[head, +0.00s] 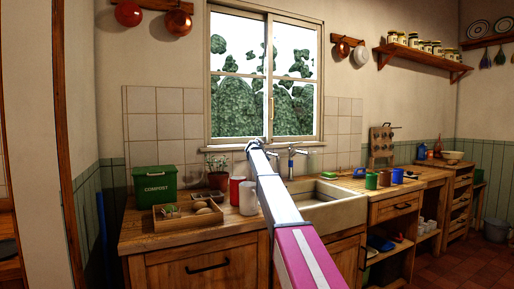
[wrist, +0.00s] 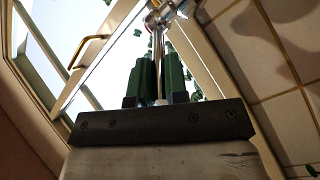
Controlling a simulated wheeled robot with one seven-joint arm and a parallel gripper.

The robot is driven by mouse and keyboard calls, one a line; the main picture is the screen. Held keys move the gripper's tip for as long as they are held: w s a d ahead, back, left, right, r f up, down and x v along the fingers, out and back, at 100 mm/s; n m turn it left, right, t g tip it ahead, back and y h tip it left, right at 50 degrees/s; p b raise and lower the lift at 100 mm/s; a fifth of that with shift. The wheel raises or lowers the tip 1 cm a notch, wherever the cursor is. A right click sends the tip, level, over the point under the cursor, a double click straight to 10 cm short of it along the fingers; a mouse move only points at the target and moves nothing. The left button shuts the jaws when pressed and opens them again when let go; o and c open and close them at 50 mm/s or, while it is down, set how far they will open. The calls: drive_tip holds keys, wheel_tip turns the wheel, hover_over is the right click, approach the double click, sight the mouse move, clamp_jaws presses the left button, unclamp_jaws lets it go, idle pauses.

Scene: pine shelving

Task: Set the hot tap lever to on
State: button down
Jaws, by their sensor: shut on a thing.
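In the head view the tap (head: 292,158) stands behind the pale sink (head: 335,208), below the window. My arm reaches across the worktop to the tap's left side and hides part of it. In the wrist view my gripper (wrist: 157,75) has its two green fingers closed around a thin metal tap lever (wrist: 158,42). The lever runs up to the chrome tap body (wrist: 165,14). In the head view the fingers and the held lever cannot be made out. No hot or cold marking is legible.
Left of my arm are a red mug (head: 236,190), a white mug (head: 249,199), a potted plant (head: 217,176), a wooden tray (head: 187,219) and a green compost bin (head: 154,185). The window (head: 266,80) is behind.

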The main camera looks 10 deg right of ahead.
drive_tip(key=shift+s+d+n+y, duration=0.2)
drive_tip(key=shift+n+y, duration=0.2)
drive_tip(key=shift+y, duration=0.2)
drive_tip(key=c, duration=1.1)
unclamp_jaws()
drive_tip(key=shift+c, duration=0.2)
drive_tip(key=shift+s, duration=0.1)
drive_tip(key=v, duration=1)
drive_tip(key=shift+s+f, duration=0.2)
drive_tip(key=shift+s, duration=0.15)
drive_tip(key=shift+a, duration=0.15)
